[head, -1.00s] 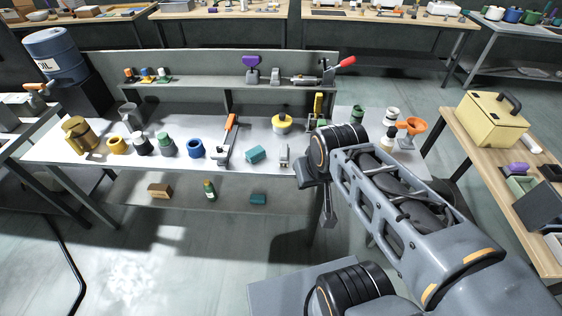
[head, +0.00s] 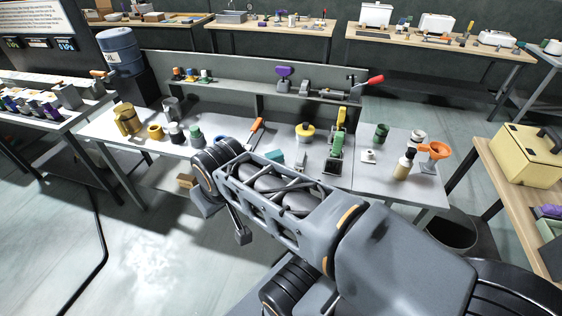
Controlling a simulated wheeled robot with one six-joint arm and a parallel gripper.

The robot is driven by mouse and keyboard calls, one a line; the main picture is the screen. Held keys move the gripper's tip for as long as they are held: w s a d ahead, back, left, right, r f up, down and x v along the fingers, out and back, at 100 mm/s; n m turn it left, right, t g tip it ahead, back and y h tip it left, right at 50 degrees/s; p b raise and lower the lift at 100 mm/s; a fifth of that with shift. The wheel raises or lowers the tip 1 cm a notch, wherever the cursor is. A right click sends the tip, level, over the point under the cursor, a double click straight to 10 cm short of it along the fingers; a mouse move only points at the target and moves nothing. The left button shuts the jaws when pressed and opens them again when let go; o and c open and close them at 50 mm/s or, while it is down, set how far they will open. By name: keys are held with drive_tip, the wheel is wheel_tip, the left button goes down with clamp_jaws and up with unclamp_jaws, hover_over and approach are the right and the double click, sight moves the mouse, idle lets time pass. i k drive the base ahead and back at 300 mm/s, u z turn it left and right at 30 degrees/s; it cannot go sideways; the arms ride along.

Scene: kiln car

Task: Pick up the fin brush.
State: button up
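I cannot make out for sure which tool is the fin brush. A long tool with an orange handle (head: 256,128) lies on the grey workbench (head: 395,190), its lower part hidden behind my arm. A green tool with an upright yellow part (head: 337,142) stands to its right on the same bench. My arm reaches across the front of the bench. What seems to be my gripper (head: 240,235) is a dark part hanging below the arm's far end, in front of the bench and apart from the tools. Its fingers do not show clearly, and I see nothing held.
A raised shelf (head: 230,89) runs along the back. A wooden table (head: 510,190) flanks the right.

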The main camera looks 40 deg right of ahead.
sight(301, 160)
drive_tip(key=i, duration=1.15)
drive_tip(key=z, duration=2.2)
